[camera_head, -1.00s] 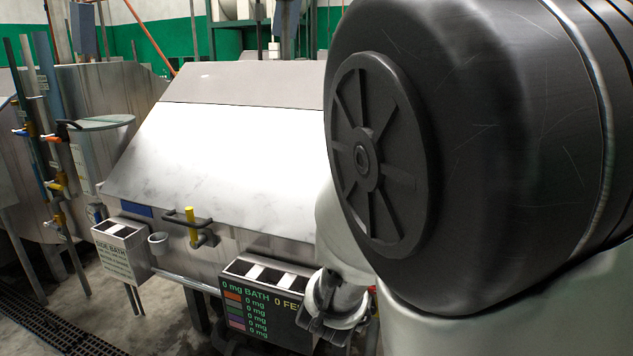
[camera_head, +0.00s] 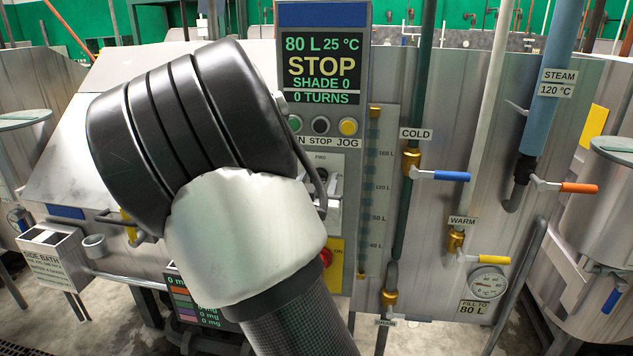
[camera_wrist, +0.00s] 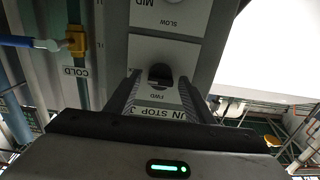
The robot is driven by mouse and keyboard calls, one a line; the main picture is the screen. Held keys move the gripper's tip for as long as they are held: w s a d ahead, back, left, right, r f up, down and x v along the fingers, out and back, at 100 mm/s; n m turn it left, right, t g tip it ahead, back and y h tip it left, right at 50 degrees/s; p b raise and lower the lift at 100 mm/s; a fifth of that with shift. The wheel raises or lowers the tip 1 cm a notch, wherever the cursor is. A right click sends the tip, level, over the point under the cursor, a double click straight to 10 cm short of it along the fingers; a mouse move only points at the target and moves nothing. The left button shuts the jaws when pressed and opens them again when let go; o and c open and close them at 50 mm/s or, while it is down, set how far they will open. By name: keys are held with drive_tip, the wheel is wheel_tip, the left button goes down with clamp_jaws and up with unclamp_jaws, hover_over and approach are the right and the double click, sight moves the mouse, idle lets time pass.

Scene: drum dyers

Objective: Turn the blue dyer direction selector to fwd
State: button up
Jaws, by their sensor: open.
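The control panel (camera_head: 281,112) of the dyer has a display (camera_head: 320,68) reading STOP and 0 TURNS. Below its buttons, the FWD plate (camera_head: 328,160) is partly covered by my arm, which hides most of the selector in the head view. In the wrist view, which looks at the panel upside down, the dark direction selector (camera_wrist: 160,74) sits above the FWD label. My gripper (camera_wrist: 158,88) is open, its two fingers on either side of the selector in the picture. I cannot tell whether they touch it, or where the selector points.
The SLOW/MID plate (camera_wrist: 170,45) is close to the fingers. A red knob on a yellow plate (camera_head: 334,262) is low on the panel. Right of it are the blue-handled COLD valve (camera_head: 452,176), yellow-handled WARM valve (camera_head: 492,259) and orange-handled STEAM valve (camera_head: 578,187).

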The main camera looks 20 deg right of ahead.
drive_tip(key=c, duration=1.1)
drive_tip(key=n+p, duration=0.2)
drive_tip(key=n, duration=0.1)
drive_tip(key=shift+r+n, duration=0.15)
drive_tip(key=shift+n, duration=0.25)
drive_tip(key=n+p, duration=0.3)
drive_tip(key=n, duration=0.2)
drive_tip(key=shift+a, duration=0.15)
drive_tip(key=n+p, duration=0.1)
drive_tip(key=n, duration=0.1)
drive_tip(key=n+p, duration=0.1)
drive_tip(key=n, duration=0.2)
drive_tip(key=shift+w+f+p, duration=0.1)
drive_tip(key=shift+f+p, duration=0.1)
drive_tip(key=shift+p, duration=0.15)
drive_tip(key=shift+f+n+p, duration=0.15)
drive_tip(key=shift+n+p, duration=0.6)
drive_tip(key=shift+n, duration=1.35)
